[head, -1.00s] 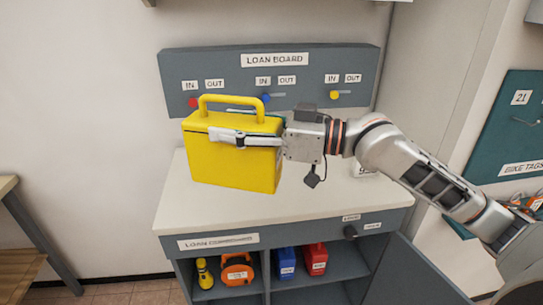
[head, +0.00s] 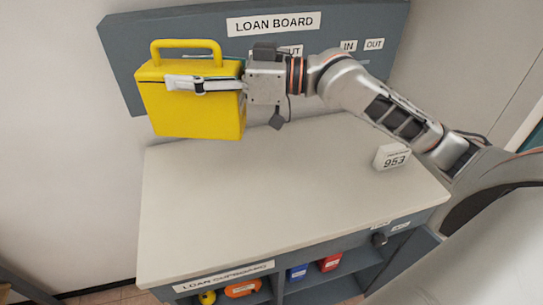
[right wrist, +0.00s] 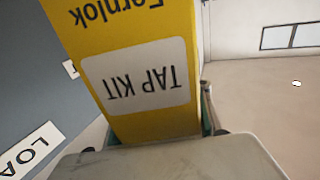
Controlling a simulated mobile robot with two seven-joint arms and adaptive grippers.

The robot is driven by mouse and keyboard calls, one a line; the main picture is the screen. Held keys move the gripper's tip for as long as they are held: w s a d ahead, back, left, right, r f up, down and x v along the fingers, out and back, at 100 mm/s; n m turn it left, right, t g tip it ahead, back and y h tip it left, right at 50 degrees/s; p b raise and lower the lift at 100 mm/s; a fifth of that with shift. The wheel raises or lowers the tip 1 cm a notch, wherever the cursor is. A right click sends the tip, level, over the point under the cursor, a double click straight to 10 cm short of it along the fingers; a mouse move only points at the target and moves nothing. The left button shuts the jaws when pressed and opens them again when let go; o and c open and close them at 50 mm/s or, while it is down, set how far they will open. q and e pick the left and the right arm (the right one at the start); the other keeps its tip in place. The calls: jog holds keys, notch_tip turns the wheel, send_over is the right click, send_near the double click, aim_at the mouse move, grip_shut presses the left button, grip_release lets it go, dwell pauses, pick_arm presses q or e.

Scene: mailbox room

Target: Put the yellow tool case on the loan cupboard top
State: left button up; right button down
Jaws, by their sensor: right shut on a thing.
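The yellow tool case (head: 190,108) has a handle on top and is upright in the head view, at the back left over the loan cupboard top (head: 250,200). My right gripper (head: 205,85) is shut on the case, with a finger across its front face. In the right wrist view the case (right wrist: 135,75) fills the middle, with a "TAP KIT" label upside down. The case appears to be held above the top's back left part; I cannot tell whether its base touches anything. My left gripper is not in view.
The loan board (head: 350,22) stands on the wall behind the case. A small white sign reading 953 (head: 393,157) stands on the right of the top. The middle and front of the top are bare. Blue (head: 298,272) and red (head: 330,262) cases sit on the shelf below.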

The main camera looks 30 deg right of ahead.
jog(key=shift+r, duration=0.2)
notch_tip(320, 180, down, 20)
jog(key=b, duration=0.4)
jog(key=shift+f+b, duration=0.15)
jog(key=shift+b, duration=0.2)
jog(key=c, duration=1)
grip_release()
jog(key=shift+f, duration=0.1)
jog(key=shift+o, duration=0.2)
